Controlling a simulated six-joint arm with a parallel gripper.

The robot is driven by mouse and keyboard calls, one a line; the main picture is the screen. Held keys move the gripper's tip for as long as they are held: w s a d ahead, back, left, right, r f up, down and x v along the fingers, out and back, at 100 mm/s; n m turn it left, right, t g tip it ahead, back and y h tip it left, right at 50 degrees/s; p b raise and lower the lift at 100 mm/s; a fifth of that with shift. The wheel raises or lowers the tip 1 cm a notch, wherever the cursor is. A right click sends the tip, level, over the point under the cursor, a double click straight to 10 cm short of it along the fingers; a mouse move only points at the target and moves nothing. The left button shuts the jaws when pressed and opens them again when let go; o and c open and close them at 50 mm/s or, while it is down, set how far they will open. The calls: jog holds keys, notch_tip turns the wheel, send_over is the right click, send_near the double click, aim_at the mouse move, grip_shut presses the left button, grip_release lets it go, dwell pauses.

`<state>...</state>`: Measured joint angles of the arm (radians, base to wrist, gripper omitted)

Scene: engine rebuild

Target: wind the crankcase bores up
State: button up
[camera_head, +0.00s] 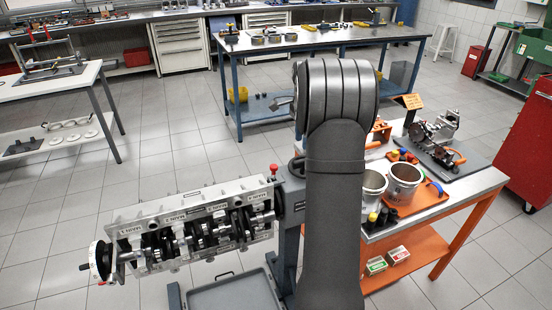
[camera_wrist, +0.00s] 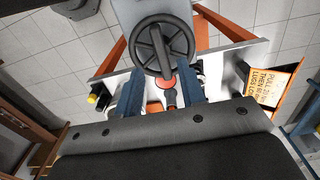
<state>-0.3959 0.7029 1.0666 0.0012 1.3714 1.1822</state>
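The grey crankcase (camera_head: 190,228) hangs on a stand post (camera_head: 290,225) in the head view. Its crankshaft side with black main caps faces the camera, so the bores are hidden. A white-rimmed disc (camera_head: 101,262) sits at its left end. A red knob (camera_head: 273,169) tops the mount at its right end. In the wrist view a dark spoked handwheel (camera_wrist: 162,45) lies just beyond my gripper (camera_wrist: 161,80). The two blue fingers are apart, with a red part (camera_wrist: 166,82) showing between them. I cannot tell whether they touch it. My arm hides the gripper in the head view.
An orange-legged bench (camera_head: 470,188) at right holds two metal cylinders (camera_head: 403,180) and other parts. An orange sign (camera_head: 410,101) stands at its back; it shows in the wrist view (camera_wrist: 268,84). A grey tray (camera_head: 235,293) lies under the crankcase.

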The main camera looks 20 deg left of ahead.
jog(key=shift+w+d+f, duration=0.7)
jog(key=shift+d+f, duration=0.1)
jog(key=shift+f, duration=3.25)
grip_shut()
